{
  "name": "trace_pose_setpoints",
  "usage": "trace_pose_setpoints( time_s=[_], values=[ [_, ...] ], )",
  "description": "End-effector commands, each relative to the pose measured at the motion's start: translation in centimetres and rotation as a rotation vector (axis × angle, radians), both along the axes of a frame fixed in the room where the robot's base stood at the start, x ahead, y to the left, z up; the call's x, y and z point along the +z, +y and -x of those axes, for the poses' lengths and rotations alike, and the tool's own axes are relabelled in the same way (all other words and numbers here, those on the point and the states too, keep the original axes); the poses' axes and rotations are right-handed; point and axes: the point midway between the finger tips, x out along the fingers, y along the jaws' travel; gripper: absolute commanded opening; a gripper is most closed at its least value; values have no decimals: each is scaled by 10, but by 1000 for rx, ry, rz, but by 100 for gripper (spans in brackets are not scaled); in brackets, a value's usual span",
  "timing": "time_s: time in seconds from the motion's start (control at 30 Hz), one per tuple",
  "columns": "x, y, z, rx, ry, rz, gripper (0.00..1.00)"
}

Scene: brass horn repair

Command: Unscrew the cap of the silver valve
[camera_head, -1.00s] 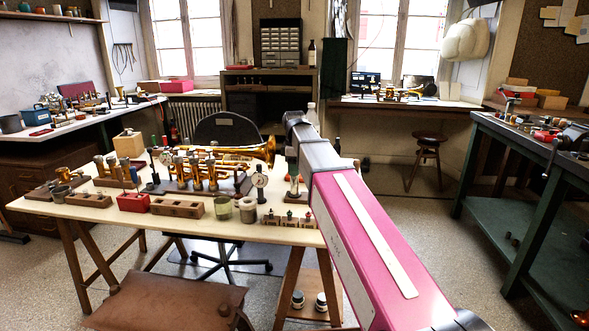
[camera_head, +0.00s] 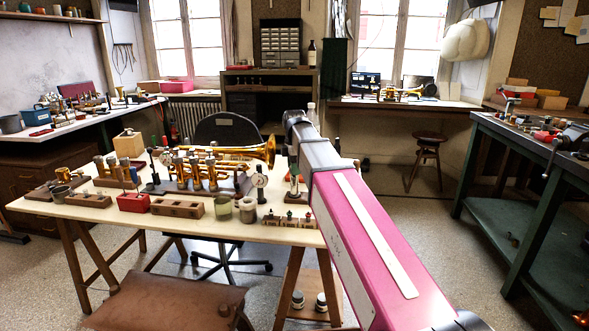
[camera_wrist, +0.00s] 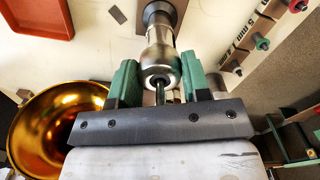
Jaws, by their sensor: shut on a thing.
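In the wrist view the silver valve (camera_wrist: 158,42) stands between my gripper's two green fingers, its thin dark stem pointing toward the camera. My gripper (camera_wrist: 158,76) is shut on the wider silver end around the stem, which I take to be the cap (camera_wrist: 159,66). I cannot see a gap between cap and body. In the head view my arm covers most of the gripper at the right end of the light table, and the valve is too small to make out clearly.
A brass horn bell (camera_wrist: 45,122) lies close on the left of my gripper. A red tray (camera_wrist: 38,18) is at upper left. A wooden rack with coloured pegs (camera_wrist: 240,45) is at right. On the light table (camera_head: 112,212), valves, blocks and gauges crowd the top.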

Motion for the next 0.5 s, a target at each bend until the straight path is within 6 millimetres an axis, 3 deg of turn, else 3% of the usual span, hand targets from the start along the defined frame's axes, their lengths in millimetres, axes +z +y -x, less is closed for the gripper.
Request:
trace_pose_setpoints(
  time_s=[0.5],
  values=[
    [18, 0, 0, -2, -1, 0, 15]
  ],
)
